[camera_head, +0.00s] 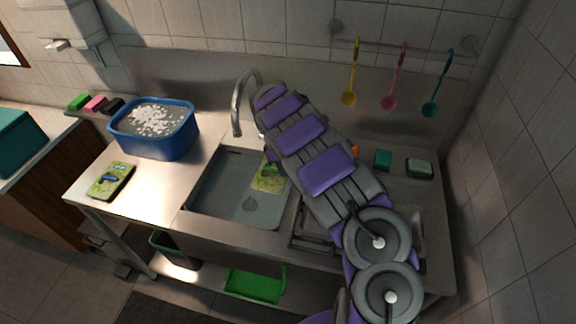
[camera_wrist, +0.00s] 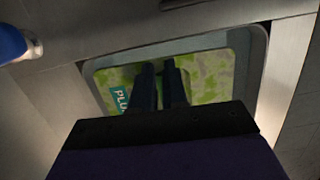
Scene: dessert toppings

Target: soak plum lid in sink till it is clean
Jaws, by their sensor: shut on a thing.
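The plum lid (camera_wrist: 207,75) is a flat, green-patterned rectangular piece with a teal label reading "PLU", the rest of the word covered. In the head view it shows as a small green patch (camera_head: 268,181) in the sink (camera_head: 222,209). My gripper (camera_wrist: 160,72) reaches down into the sink and is shut on the lid, its two dark fingers close together. The fingers hide the middle of the lid. In the head view my arm covers the gripper and the right side of the sink. I cannot tell whether the lid touches the bottom.
A curved faucet (camera_head: 237,108) stands behind the sink, close to my arm. A blue tub (camera_head: 156,139) with foam stands to the left. A green-patterned lid with a blue handle (camera_head: 111,181) lies on the left counter. Sponges (camera_head: 419,168) lie at right; ladles (camera_head: 391,97) hang above.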

